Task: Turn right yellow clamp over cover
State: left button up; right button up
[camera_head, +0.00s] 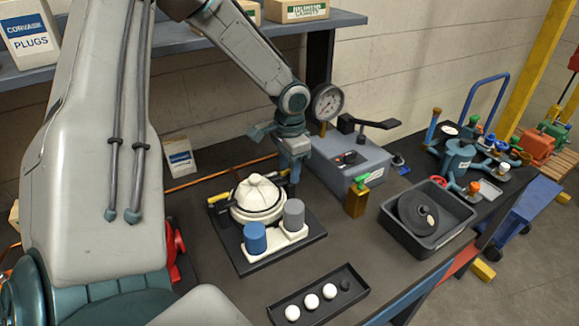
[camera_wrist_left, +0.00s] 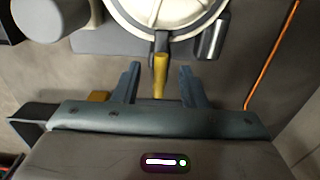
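The round white cover (camera_head: 257,196) sits on a dark base plate (camera_head: 300,246) on the bench. The left yellow clamp (camera_head: 218,198) lies at the cover's left side. In the left wrist view, the right yellow clamp (camera_wrist_left: 160,76) points from the cover's rim (camera_wrist_left: 168,30) toward my gripper. My left gripper (camera_head: 293,186) is pointed down at the right side of the cover. In the left wrist view, its fingers (camera_wrist_left: 160,86) are open, one on each side of the clamp's yellow handle, with gaps. The gripper mostly hides this clamp in the head view. My right gripper is not in view.
A blue cylinder (camera_head: 255,238) and a grey cylinder (camera_head: 294,214) stand in front of the cover. A grey box with a gauge (camera_head: 327,102) is behind right. A black tray (camera_head: 318,295) with white balls lies in front. A dark bin (camera_head: 428,225) is at right.

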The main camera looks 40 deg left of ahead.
pick_arm(q)
notch_tip(320, 180, up, 11)
jog(key=b, duration=0.1)
dwell(0.4)
jog(key=shift+f, duration=0.1)
dwell(0.3)
